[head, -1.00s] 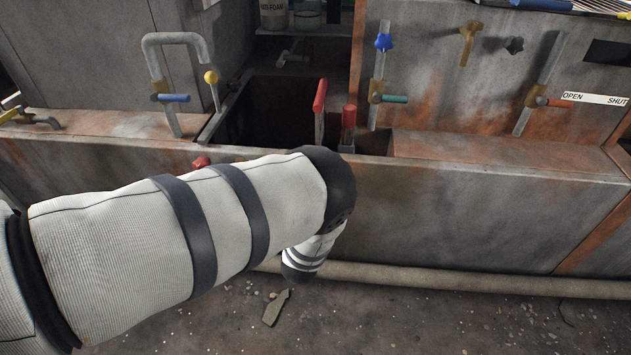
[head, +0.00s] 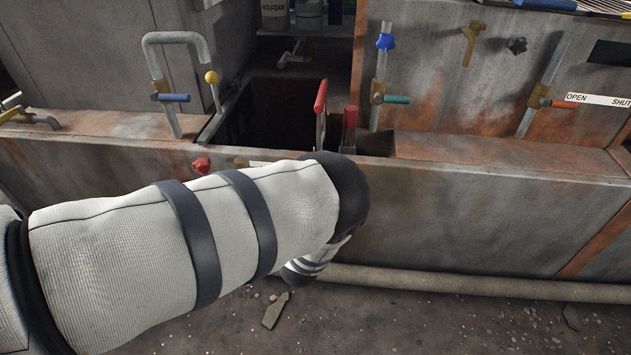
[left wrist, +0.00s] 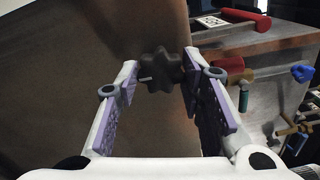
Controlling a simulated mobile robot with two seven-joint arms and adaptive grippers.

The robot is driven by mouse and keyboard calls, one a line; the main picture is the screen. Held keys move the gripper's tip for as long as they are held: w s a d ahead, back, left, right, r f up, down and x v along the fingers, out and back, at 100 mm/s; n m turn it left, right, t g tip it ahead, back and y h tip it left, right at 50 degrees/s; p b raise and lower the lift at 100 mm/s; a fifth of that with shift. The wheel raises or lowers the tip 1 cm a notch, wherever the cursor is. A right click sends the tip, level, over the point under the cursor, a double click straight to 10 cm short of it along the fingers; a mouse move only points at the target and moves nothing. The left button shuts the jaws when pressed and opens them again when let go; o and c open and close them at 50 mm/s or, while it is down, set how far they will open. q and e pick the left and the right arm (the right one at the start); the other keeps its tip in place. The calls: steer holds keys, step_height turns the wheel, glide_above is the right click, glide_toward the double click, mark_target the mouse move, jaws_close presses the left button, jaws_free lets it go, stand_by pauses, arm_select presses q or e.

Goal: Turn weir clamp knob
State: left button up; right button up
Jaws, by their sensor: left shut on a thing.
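A dark star-shaped knob (left wrist: 160,70) with a small light mark sits between the fingertips of my left gripper (left wrist: 163,82) in the left wrist view. The fingers, with purple pads, are closed on it from both sides. In the head view my left arm reaches across the front of the rusty trough, and its bent forearm hides the gripper and the dark knob. My right gripper is in neither view.
A red knob (head: 201,165) sits on the trough's front wall. Two red handles (head: 320,97) (head: 350,118) stand at the trough opening. Blue, green and orange valve levers line the back. A pipe (head: 470,283) runs along the floor.

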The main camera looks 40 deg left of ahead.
arm_select(q)
steer(key=o, duration=1.2)
steer(key=v, duration=1.2)
